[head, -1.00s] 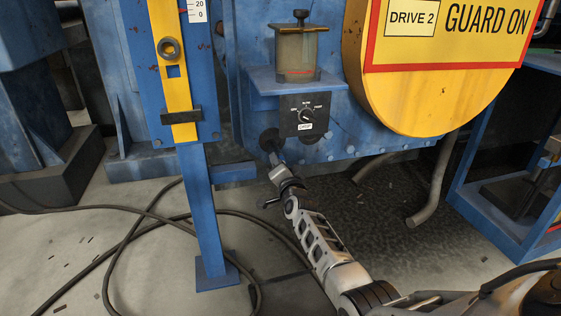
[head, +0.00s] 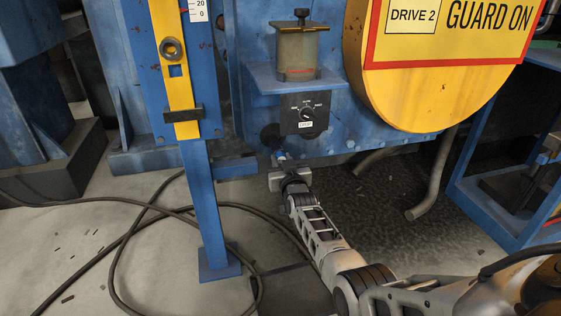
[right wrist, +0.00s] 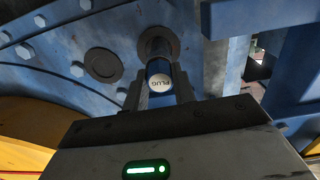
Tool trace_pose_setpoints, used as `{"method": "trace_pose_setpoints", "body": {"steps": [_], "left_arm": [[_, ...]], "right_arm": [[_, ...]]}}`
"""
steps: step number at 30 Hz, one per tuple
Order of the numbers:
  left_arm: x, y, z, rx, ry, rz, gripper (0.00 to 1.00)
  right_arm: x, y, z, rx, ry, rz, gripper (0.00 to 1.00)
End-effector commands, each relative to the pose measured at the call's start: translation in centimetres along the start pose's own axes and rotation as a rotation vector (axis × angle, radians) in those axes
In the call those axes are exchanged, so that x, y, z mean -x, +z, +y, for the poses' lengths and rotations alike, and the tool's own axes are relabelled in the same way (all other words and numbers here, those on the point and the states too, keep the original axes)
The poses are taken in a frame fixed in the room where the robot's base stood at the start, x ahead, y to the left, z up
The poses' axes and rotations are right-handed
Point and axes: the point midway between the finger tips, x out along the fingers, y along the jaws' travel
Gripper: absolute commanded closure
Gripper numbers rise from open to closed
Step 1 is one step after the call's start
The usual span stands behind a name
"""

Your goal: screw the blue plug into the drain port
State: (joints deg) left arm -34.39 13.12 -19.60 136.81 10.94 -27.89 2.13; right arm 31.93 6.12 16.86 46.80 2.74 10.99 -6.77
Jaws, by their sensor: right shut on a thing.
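The blue plug (right wrist: 159,70), with a round white end face lettered PLUG, sits between the two fingers of my right gripper (right wrist: 160,92) in the right wrist view. The gripper is shut on it. The plug's far end lines up with the dark round drain port (right wrist: 172,38). I cannot tell how deep it reaches into the port. In the head view my right gripper (head: 279,160) is just below and right of the port (head: 270,136), on the lower blue machine face. The plug is too small to make out there. My left gripper is not in view.
A second dark disc (right wrist: 103,64) lies beside the port. A black switch box (head: 305,114) and blue shelf (head: 292,78) sit above. A blue post (head: 208,215) with a yellow strip stands left of my arm. Cables (head: 140,222) lie on the floor.

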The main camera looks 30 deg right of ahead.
Motion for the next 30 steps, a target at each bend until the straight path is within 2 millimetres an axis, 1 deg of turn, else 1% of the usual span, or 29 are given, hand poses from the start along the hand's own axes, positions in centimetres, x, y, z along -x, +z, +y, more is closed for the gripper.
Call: {"method": "trace_pose_setpoints", "body": {"steps": [1,5,7,8,12,15,30], "left_arm": [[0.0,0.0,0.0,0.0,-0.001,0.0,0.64],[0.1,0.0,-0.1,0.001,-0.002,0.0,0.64],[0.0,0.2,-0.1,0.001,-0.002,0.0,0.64],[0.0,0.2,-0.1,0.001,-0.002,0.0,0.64],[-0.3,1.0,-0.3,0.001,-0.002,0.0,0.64],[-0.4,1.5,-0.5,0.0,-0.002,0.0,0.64],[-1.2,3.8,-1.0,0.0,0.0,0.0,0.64]], "right_arm": [[0.0,-0.2,-1.1,-0.002,-0.015,0.003,1.0],[0.0,-0.2,-1.4,-0.016,-0.02,0.003,1.0],[0.0,-0.1,-1.4,-0.09,-0.02,0.002,1.0],[0.0,-0.1,-1.4,-0.146,-0.02,0.002,1.0],[-0.1,0.0,-1.3,-0.494,-0.02,0.001,1.0],[-0.1,-0.1,-1.3,-0.681,-0.02,-0.001,1.0],[-0.2,-0.2,-1.2,-1.421,-0.021,-0.01,1.0]]}}
